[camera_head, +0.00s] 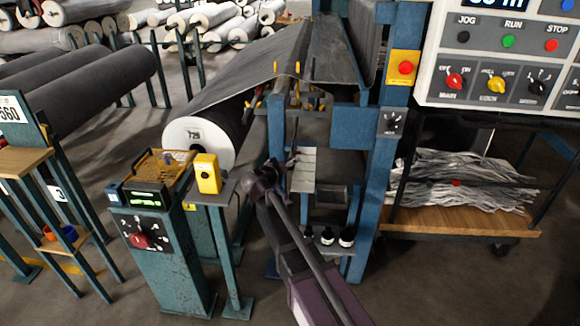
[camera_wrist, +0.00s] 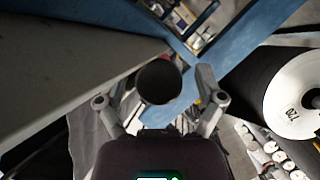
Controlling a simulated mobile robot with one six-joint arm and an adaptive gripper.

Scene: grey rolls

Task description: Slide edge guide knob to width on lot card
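A dark round knob (camera_wrist: 160,82) shows end-on in the wrist view, between the fingers of my gripper (camera_wrist: 164,80). The fingers stand apart, with a visible gap on the right side of the knob; whether the left finger touches it is hard to tell. The knob is not clear there, being small and largely behind my gripper. I cannot make out a lot card with a readable width.
A teal control stand (camera_head: 160,255) and a yellow box (camera_head: 207,174) stand at front left.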

